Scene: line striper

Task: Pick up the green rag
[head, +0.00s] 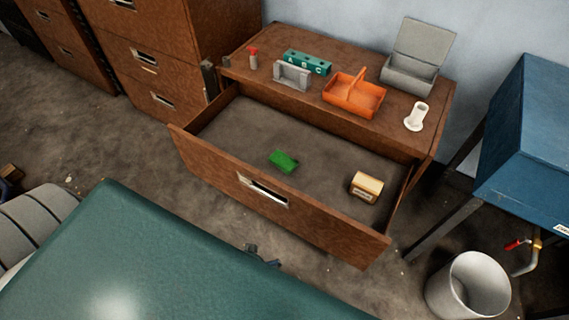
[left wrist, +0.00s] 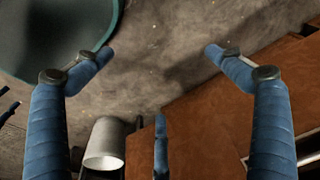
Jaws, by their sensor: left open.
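The green rag (head: 284,161) lies folded on the floor of an open brown drawer (head: 215,165), near the middle. My left gripper (left wrist: 160,54) is open and empty in the left wrist view, its blue fingers spread wide. Bare floor and the brown wooden cabinet front (left wrist: 225,110) show beyond the fingers. The rag is not visible in that view. In the head view I cannot clearly make out the left gripper; a small dark shape shows by the green surface's edge. My right gripper is not in view.
A cream and brown box (head: 367,187) sits in the drawer right of the rag. An orange tray (head: 354,97), grey box (head: 408,75) and white holder (head: 416,116) stand on the cabinet. A green padded surface (head: 150,260) fills the foreground; a white bin (head: 468,290) stands right.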

